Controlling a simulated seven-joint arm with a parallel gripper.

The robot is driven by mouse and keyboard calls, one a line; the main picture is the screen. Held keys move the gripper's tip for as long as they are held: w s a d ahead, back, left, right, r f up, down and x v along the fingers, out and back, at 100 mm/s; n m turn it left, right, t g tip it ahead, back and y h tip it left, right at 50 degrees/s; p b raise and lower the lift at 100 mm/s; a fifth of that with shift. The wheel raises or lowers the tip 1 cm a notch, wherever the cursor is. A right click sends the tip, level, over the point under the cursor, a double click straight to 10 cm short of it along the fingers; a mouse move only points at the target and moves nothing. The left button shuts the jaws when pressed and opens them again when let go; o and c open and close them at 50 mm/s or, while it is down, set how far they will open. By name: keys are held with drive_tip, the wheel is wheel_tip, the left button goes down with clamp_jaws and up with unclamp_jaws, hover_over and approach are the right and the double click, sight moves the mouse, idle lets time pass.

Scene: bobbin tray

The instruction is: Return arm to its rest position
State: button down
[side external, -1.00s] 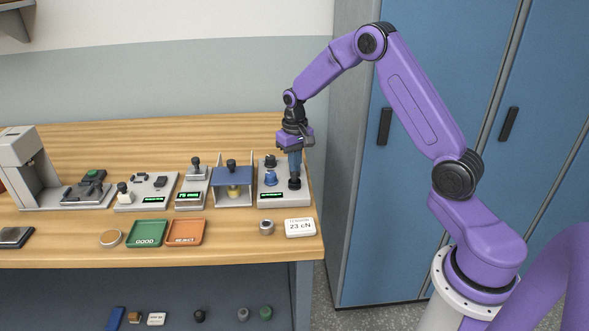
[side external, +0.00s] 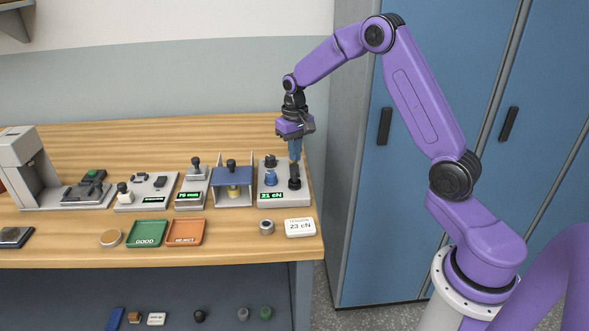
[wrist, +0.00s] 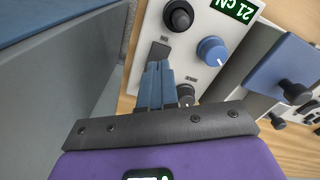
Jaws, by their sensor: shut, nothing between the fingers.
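My gripper (side external: 295,150) is above the right-hand device (side external: 270,199) on the bench, its blue fingers together and pointing down with nothing between them. The device also has a blue knob (wrist: 212,51) and a green display (wrist: 233,9) reading 21 cN.
Left along the bench stand a blue-topped fixture (side external: 232,176) and several grey devices. In front are a green GOOD tray (side external: 147,234), an orange REJECT tray (side external: 185,232), a small metal bobbin (side external: 267,227) and a 23 cN card (side external: 300,227). Blue cabinets (side external: 400,220) stand at right.

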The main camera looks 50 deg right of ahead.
drive_tip(key=shift+r, duration=1.45)
drive_tip(key=s+a+r+n, duration=0.3)
drive_tip(key=s+a+n, duration=0.1)
drive_tip(key=s+a, duration=0.35)
drive_tip(key=s+a+r+n, duration=0.2)
drive_tip(key=s+a+n, duration=0.1)
drive_tip(key=s+a, duration=0.45)
drive_tip(key=s+n, duration=0.8)
drive_tip(key=s, duration=1.3)
drive_tip(key=shift+a+n, duration=0.2)
drive_tip(key=shift+n, duration=0.1)
